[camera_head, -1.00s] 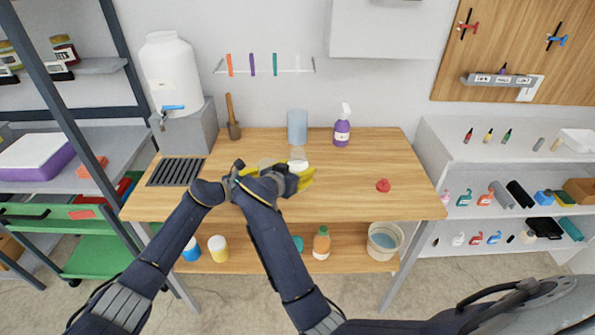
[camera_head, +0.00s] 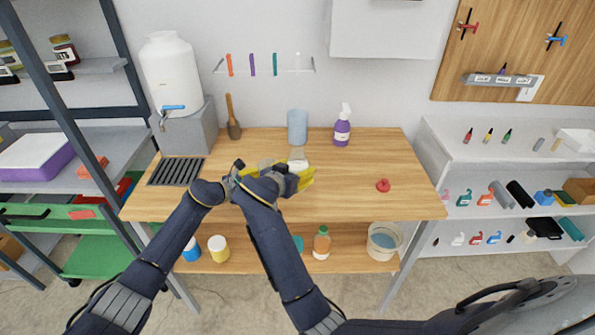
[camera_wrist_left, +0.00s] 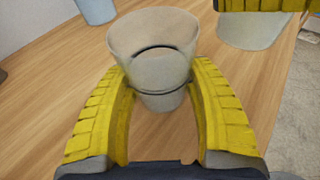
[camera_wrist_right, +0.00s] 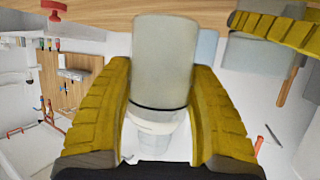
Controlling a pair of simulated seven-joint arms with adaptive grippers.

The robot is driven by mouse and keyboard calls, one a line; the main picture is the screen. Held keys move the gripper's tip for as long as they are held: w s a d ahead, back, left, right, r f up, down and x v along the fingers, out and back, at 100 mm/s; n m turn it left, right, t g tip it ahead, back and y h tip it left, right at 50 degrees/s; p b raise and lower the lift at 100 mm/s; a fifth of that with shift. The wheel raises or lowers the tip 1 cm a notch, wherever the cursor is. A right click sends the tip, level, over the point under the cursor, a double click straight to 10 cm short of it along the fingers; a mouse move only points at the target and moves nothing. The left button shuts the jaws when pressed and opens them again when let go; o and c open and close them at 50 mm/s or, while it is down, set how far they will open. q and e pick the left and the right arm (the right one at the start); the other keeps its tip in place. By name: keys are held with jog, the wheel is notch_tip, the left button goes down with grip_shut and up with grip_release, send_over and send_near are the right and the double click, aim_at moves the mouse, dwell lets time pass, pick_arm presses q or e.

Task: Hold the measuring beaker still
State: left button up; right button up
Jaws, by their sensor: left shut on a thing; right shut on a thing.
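My left gripper (camera_wrist_left: 160,110) is shut on a flared, translucent grey cup (camera_wrist_left: 152,40) with a dark line around it. My right gripper (camera_wrist_right: 163,110) is shut on a straight, translucent grey vessel (camera_wrist_right: 163,60) with a dark line and a whitish end part. Neither vessel shows readable markings, so I cannot tell which is the measuring beaker. Both grippers are close together above the middle of the table; in the head view the right gripper (camera_head: 300,180) hides most of the left one. The right-hand vessel also shows in the head view (camera_head: 298,154).
A light blue cup (camera_head: 297,127) and a purple spray bottle (camera_head: 342,128) stand at the back of the wooden table (camera_head: 345,200). A red object (camera_head: 383,185) lies at right.

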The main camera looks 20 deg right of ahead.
jog(key=shift+w, duration=0.1)
jog(key=w+f+n+t+y, duration=0.1)
jog(key=w+d+f+n+t+y, duration=0.1)
jog(key=w+f+n, duration=0.1)
jog(key=w+d+f+n+t+y, duration=0.1)
jog(key=y, duration=0.1)
jog(key=shift+w+f+n+t, duration=0.25)
jog(key=shift+w+n+t, duration=0.05)
jog(key=shift+w+n, duration=0.1)
jog(key=shift+w+d+n+y, duration=0.1)
jog(key=shift+w+n+y, duration=0.1)
jog(key=shift+n+y, duration=0.15)
jog(key=shift+w+d+n+t+y, duration=0.55)
jog(key=shift+w+n+y, duration=0.15)
jog(key=shift+y, duration=0.45)
jog(key=shift+w+d+r+n+y, duration=0.2)
jog(key=shift+d+r+n+y, duration=0.2)
jog(key=shift+d, duration=0.2)
jog(key=shift+w+d+r+n+y, duration=0.15)
jog(key=shift+d+r+n+y, duration=0.15)
jog(key=shift+d+n+y, duration=0.2)
jog(key=shift+s+a+f, duration=0.15)
jog(key=shift+a+f, duration=0.2)
jog(key=shift+a, duration=0.2)
jog(key=shift+n, duration=0.35)
